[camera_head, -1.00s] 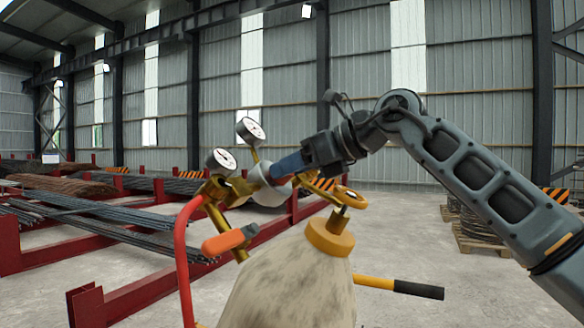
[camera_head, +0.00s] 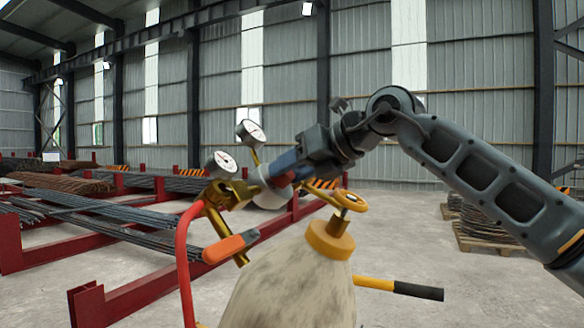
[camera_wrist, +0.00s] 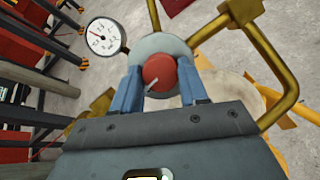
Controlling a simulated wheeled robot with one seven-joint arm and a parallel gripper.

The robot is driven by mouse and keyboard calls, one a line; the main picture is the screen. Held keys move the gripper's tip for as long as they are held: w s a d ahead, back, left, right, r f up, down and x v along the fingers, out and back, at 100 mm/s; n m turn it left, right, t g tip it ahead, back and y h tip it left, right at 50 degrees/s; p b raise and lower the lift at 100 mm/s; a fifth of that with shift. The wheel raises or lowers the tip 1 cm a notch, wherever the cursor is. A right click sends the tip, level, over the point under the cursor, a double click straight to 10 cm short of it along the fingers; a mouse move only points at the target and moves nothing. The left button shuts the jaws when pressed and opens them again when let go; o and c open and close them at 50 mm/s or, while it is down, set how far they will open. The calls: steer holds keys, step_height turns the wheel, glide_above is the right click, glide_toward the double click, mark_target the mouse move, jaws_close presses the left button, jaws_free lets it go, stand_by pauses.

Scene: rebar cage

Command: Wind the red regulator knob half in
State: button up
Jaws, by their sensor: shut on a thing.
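My gripper (camera_wrist: 160,85) is shut on the knob, one finger on each side. In the head view my gripper (camera_head: 282,170) reaches the regulator from the upper right, and only a little of the red knob shows there. Two white dial gauges, upper (camera_head: 251,133) and lower (camera_head: 221,164), stand on the brass fittings.
A beige cylinder (camera_head: 290,285) with a brass valve handwheel (camera_head: 349,200) stands just below my gripper. A red hose (camera_head: 184,265) and an orange-handled torch (camera_head: 230,248) hang at its left. Red racks with rebar (camera_head: 100,230) fill the left; pallets (camera_head: 490,240) stand right.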

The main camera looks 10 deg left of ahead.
steer(key=m+h, duration=0.1)
steer(key=m, duration=0.2)
steer(key=m+h, duration=0.1)
steer(key=m, duration=0.2)
steer(key=shift+r+t, duration=0.1)
steer(key=shift+t, duration=0.3)
steer(key=m+h, duration=0.1)
steer(key=m, duration=0.3)
steer(key=shift+a+m+b, duration=0.1)
steer(key=shift+m+b, duration=0.25)
steer(key=shift+m, duration=0.05)
steer(key=m+h, duration=0.1)
steer(key=m, duration=0.3)
steer(key=shift+r+g, duration=0.2)
steer(key=shift+g, duration=0.2)
steer(key=shift+w+m+g+h+p, duration=0.1)
steer(key=shift+m+g+h+p, duration=0.45)
steer(key=shift+m, duration=1.75)
steer(key=o, duration=1)
steer(key=shift+a, duration=0.1)
steer(key=shift+o, duration=0.2)
steer(key=b+v, duration=0.1)
steer(key=v, duration=0.6)
steer(key=shift+r, duration=0.35)
